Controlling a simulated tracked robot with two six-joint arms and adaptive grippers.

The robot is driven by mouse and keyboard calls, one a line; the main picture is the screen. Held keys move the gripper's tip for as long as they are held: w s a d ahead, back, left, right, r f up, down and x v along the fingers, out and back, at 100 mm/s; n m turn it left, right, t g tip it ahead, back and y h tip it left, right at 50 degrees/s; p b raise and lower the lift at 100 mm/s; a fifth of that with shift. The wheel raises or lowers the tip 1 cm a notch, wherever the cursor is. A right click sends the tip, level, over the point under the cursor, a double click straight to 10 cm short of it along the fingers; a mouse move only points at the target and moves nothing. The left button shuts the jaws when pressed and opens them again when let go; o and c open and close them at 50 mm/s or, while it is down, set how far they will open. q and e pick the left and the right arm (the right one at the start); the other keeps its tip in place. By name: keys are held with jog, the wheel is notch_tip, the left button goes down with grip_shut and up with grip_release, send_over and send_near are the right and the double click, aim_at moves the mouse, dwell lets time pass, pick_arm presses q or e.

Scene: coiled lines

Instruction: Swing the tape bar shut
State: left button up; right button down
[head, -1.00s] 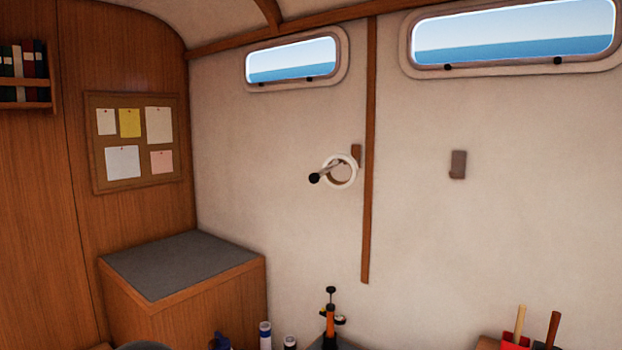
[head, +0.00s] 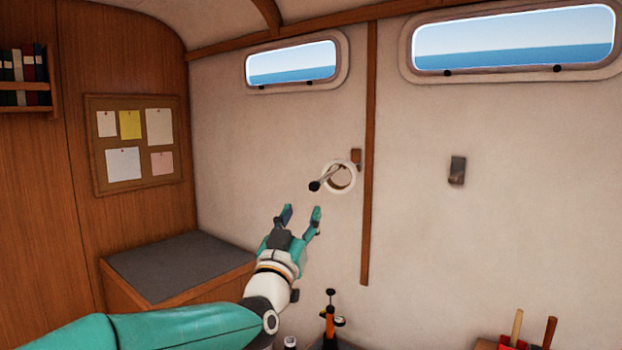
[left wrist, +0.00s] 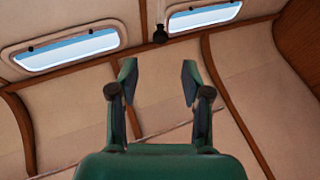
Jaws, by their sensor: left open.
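The tape bar (head: 326,176) stands out from the pale wall, with a black knob (head: 314,186) on its free end. A white tape ring (head: 341,177) hangs around it near a small wooden block (head: 356,157). A dark catch-like bracket (head: 457,171) is on the wall to the right, apart from the bar. My left gripper (head: 302,210) is open and empty, below and slightly left of the knob in the head view, not visibly touching it. The left wrist view is upside down; the knob (left wrist: 160,34) shows beyond the open fingers there. My right gripper is not in view.
A vertical wooden strip (head: 369,230) runs down the wall just right of the bar. A grey-topped cabinet (head: 180,265) stands at the left. An orange and black tool (head: 330,318) and wooden-handled tools (head: 516,325) stand below. The wall between strip and bracket is clear.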

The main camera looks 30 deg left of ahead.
aim_at(313, 188)
pick_arm(q)
jog(key=p+x, duration=0.4)
jog(key=x, duration=0.5)
jog(key=shift+w+a+r, duration=0.15)
jog(key=shift+w+r, duration=0.05)
jog(key=shift+w, duration=0.15)
jog(key=shift+w+a+p, duration=0.15)
jog(key=shift+w+p, duration=0.15)
jog(key=shift+w, duration=0.1)
grip_shut()
